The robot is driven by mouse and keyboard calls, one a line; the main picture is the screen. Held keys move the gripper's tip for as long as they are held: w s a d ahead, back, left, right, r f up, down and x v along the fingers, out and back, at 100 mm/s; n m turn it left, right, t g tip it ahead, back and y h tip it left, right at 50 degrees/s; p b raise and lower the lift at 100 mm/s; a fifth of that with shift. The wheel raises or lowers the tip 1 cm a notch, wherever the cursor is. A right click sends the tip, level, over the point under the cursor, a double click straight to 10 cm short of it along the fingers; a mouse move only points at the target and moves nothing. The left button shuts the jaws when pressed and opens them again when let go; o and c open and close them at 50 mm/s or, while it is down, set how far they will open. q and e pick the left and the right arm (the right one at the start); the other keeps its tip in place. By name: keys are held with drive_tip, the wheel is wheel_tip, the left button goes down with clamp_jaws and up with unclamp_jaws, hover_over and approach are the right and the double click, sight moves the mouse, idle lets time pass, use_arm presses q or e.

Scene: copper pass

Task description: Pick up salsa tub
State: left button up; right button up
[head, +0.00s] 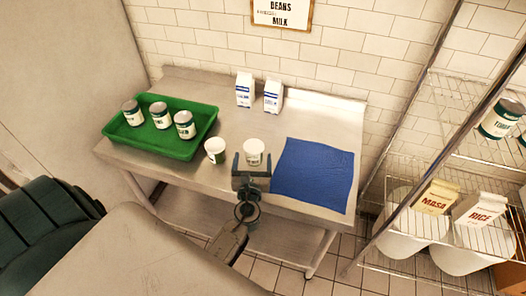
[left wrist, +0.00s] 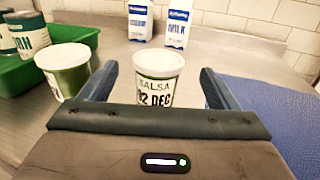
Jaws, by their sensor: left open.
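The salsa tub (head: 254,150) is a small white cup standing upright on the steel table. In the left wrist view the tub (left wrist: 157,90) shows a label reading "SALSA" and "DEC". My left gripper (head: 252,160) is open, with one finger on each side of the tub's near part. In the left wrist view the fingers (left wrist: 156,76) stand apart from the tub, with a gap on both sides. My right gripper is not in view.
A second tub (head: 215,151), white with green, stands just left of the gripper. A green tray (head: 187,153) with cans is further left. Two milk cartons (head: 244,90) (head: 273,96) stand behind. A blue mat (head: 315,173) lies empty to the right.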

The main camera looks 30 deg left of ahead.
sight(254, 142)
use_arm(q)
drive_tip(key=x, duration=0.3)
drive_tip(key=shift+w+a+f, duration=0.1)
drive_tip(key=shift+a, duration=0.05)
drive_tip(key=p+x, duration=0.1)
drive_tip(key=x, duration=0.1)
drive_tip(key=p+x, duration=0.1)
drive_tip(key=x, duration=0.2)
drive_tip(key=shift+f, duration=0.2)
drive_tip(key=shift+r, duration=0.1)
drive_tip(key=c, duration=1.1)
drive_tip(key=shift+o, duration=0.2)
drive_tip(key=shift+r, duration=0.1)
drive_tip(key=shift+r, duration=0.5)
wheel_tip(254, 142, up, 2)
drive_tip(key=shift+r+p, duration=0.15)
drive_tip(key=shift+p, duration=0.15)
drive_tip(key=s+a+r+b, duration=0.1)
drive_tip(key=s+a+b, duration=0.2)
drive_tip(key=s, duration=1.3)
